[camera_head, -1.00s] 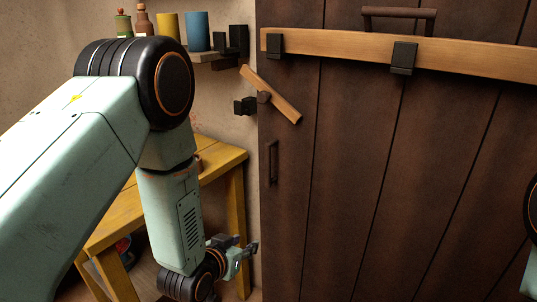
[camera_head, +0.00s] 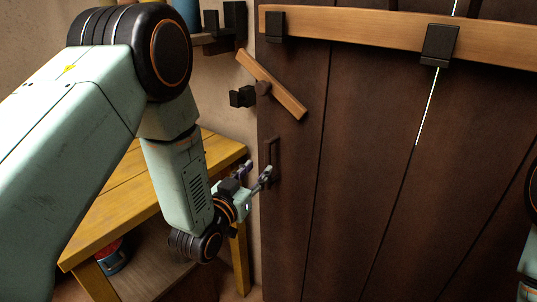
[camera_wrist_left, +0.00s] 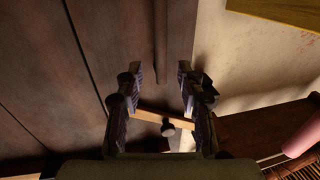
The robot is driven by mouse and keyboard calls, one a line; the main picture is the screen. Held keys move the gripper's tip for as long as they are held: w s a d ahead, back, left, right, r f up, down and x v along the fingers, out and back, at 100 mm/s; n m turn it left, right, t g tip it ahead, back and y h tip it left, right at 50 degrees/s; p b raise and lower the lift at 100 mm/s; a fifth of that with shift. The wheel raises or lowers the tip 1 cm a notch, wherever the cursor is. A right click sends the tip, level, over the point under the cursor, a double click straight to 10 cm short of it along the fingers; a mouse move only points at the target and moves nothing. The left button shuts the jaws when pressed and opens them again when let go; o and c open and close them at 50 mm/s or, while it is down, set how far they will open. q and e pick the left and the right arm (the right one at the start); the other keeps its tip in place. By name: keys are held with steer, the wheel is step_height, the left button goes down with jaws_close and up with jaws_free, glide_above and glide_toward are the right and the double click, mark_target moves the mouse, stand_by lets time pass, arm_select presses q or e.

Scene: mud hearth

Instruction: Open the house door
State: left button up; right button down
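The brown plank door (camera_head: 350,190) fills the right of the head view. A small dark vertical handle (camera_head: 274,160) is near its left edge. A tilted wooden latch (camera_head: 278,88) overlaps that edge; a long wooden bar (camera_head: 370,27) crosses the door in black brackets. My left gripper (camera_head: 258,175) is beside the handle; contact cannot be told. In the left wrist view, its fingers (camera_wrist_left: 160,80) are apart, with a dark bar (camera_wrist_left: 161,45), apparently the handle, beyond and between them. The latch (camera_wrist_left: 165,120) also shows there. My right gripper is not in view.
A yellow table (camera_head: 130,195) stands left of the door, under my left arm. A black wall bracket (camera_head: 243,97) is beside the latch, and a small shelf (camera_head: 215,45) is above. A thin bright gap (camera_head: 428,105) shows between door planks.

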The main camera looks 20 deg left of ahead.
mark_target(266, 159)
arm_select(q)
steer(key=shift+w+d+r, duration=0.2)
steer(key=shift+w+r, duration=0.05)
steer(key=shift+w, duration=0.25)
steer(key=w, duration=0.3)
steer(key=w+b, duration=0.1)
steer(key=w, duration=0.1)
steer(key=shift+w+d+f, duration=0.1)
steer(key=shift+d+f, duration=0.2)
steer(key=shift+w+r, duration=0.2)
steer(key=shift+w+f, duration=0.15)
steer(key=shift+w, duration=0.1)
steer(key=shift+s, duration=0.1)
steer(key=c, duration=0.4)
jaws_close()
